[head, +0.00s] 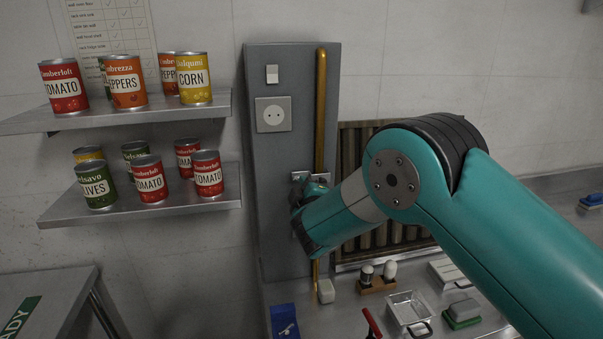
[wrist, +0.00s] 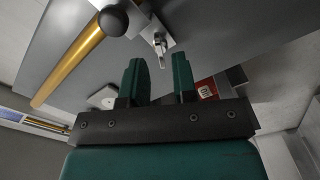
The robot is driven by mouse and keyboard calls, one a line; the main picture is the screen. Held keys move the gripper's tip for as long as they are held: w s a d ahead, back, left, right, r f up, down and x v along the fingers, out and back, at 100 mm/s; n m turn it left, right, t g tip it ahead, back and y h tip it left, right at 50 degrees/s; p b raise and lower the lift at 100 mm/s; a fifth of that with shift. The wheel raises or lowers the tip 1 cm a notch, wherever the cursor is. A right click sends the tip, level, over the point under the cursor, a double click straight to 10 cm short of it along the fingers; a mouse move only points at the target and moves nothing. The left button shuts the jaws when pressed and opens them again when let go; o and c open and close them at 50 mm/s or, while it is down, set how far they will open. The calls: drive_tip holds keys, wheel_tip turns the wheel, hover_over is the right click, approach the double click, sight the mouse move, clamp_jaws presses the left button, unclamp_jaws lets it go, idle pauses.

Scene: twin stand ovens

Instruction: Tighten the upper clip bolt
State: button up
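A yellow pipe (head: 320,110) runs up a grey panel (head: 275,150) in the head view. A small metal clip (head: 299,176) sits beside the pipe at mid-height, partly hidden by my arm. In the wrist view the pipe (wrist: 72,58) slants at upper left, with a dark round knob (wrist: 113,20) near the clip plate (wrist: 150,28). A small silver bolt (wrist: 160,45) sticks out from that plate. My gripper (wrist: 158,72) is open and empty. The bolt shows just beyond the gap between the fingertips; I cannot tell the distance. My arm hides the fingers in the head view.
A socket (head: 273,114) and a switch (head: 272,74) are on the panel above the clip. Shelves (head: 150,210) with several cans stand at left. The counter (head: 345,320) below holds a blue box (head: 284,321), shakers and a metal tray (head: 408,309).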

drive_tip(key=shift+p+x, duration=0.35)
drive_tip(key=shift+x, duration=0.9)
clamp_jaws()
